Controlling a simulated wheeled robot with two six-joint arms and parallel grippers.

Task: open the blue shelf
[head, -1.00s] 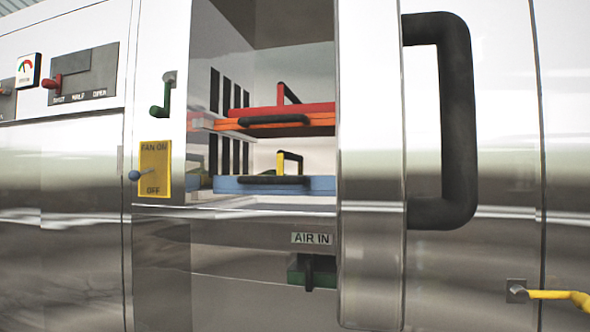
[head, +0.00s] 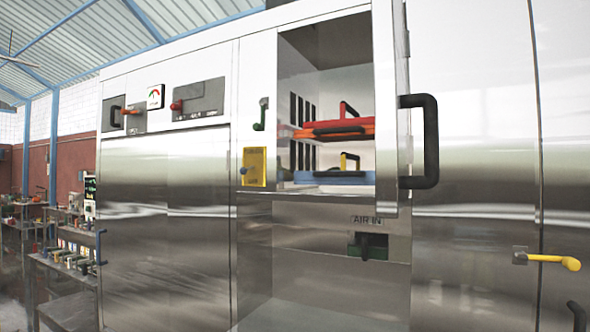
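The blue shelf (head: 330,179) lies low in the open compartment of the steel cabinet, with a dark handle on its front edge. A yellow and black handle (head: 350,161) stands up above it. The red-orange shelf (head: 335,128) sits above the blue one, with its own dark handles. The cabinet door (head: 390,110) stands open at the right of the compartment, with a large black handle (head: 430,140). Part of the blue shelf's right end is close to the door's edge. Neither of my grippers shows in the head view.
A yellow fan switch plate (head: 255,167) and a green handle (head: 261,115) are left of the opening. A green "AIR IN" valve (head: 368,246) is below. A yellow lever (head: 553,261) sticks out at right. Cluttered shelving (head: 62,250) stands far left.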

